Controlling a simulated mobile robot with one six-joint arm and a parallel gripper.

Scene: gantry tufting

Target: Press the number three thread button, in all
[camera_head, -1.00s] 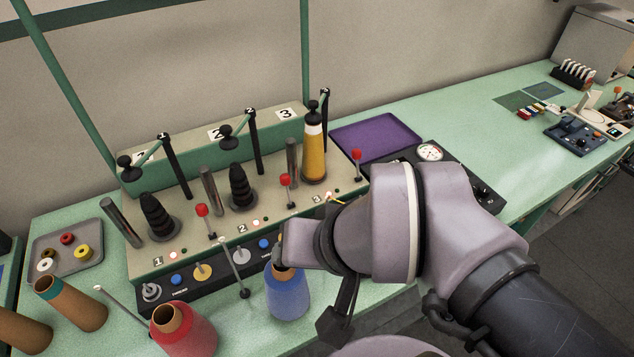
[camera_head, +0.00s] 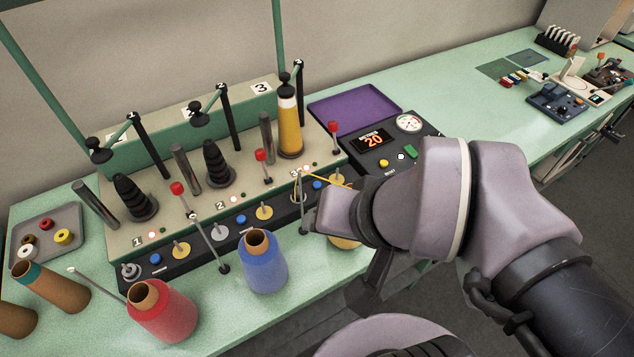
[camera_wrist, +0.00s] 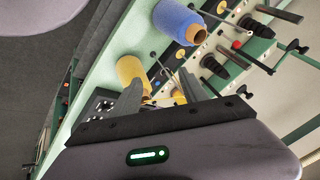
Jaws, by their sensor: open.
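The panel (camera_head: 206,245) along the front of the thread rack has a blue button at each station. The number three blue button (camera_head: 318,185) sits below the printed 3, left of a yellow knob (camera_head: 337,180). My gripper (camera_wrist: 160,88) is open. In the head view its wrist hangs just in front of station three and its fingertips are mostly hidden. I cannot tell whether a finger touches the button.
A blue spool (camera_head: 262,264) and a red spool (camera_head: 163,312) stand in front of the rack. Yellow thread on a cone (camera_head: 290,130) stands at station three. A counter box reading 20 (camera_head: 373,141) and a purple tray (camera_head: 352,108) lie to the right.

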